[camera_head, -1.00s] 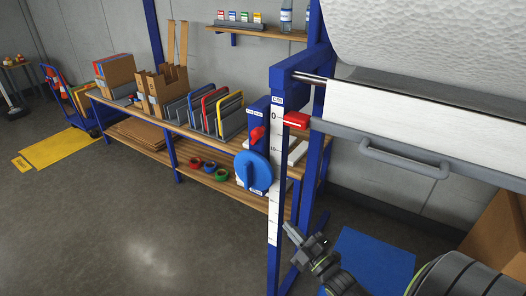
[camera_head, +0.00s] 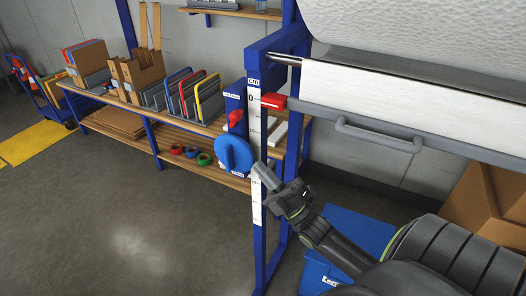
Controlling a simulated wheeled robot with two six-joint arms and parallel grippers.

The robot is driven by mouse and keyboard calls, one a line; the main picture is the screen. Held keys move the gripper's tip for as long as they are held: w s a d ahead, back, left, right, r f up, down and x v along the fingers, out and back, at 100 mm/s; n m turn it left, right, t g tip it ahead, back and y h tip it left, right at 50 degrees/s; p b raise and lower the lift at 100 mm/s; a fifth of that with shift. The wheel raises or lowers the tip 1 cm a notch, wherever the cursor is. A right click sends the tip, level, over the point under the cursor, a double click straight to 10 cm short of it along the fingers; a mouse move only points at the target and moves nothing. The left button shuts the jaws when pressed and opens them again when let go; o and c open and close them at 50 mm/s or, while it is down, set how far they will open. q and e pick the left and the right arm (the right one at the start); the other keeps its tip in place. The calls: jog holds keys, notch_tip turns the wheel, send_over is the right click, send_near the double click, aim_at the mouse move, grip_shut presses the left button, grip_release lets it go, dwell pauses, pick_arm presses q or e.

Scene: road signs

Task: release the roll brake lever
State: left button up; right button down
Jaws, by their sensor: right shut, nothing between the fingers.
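A small red lever (camera_head: 236,118) sits on a blue plate on the left side of the blue post, above a round blue disc (camera_head: 234,153). The plate's label is too small to read. My right gripper (camera_head: 262,171) is shut and empty. In the picture its tips overlap the white cm scale (camera_head: 257,203) on the post, below and right of the red lever and just right of the disc. It does not touch the lever. My left gripper is not in view.
A red block (camera_head: 274,101) sits by the scale's zero, at the end of a grey bar with a handle (camera_head: 378,138) under a large white roll (camera_head: 430,40). A workbench (camera_head: 130,115) with folders and boxes stands behind. A blue box (camera_head: 345,235) is at lower right.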

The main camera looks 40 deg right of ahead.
aim_at(233, 121)
pick_arm(q)
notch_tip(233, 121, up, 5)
jog(key=p, duration=0.4)
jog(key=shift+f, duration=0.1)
pick_arm(e)
jog(key=w+d+x, duration=0.1)
jog(key=d+x, duration=0.1)
jog(key=x, duration=0.8)
jog(key=shift+d, duration=0.35)
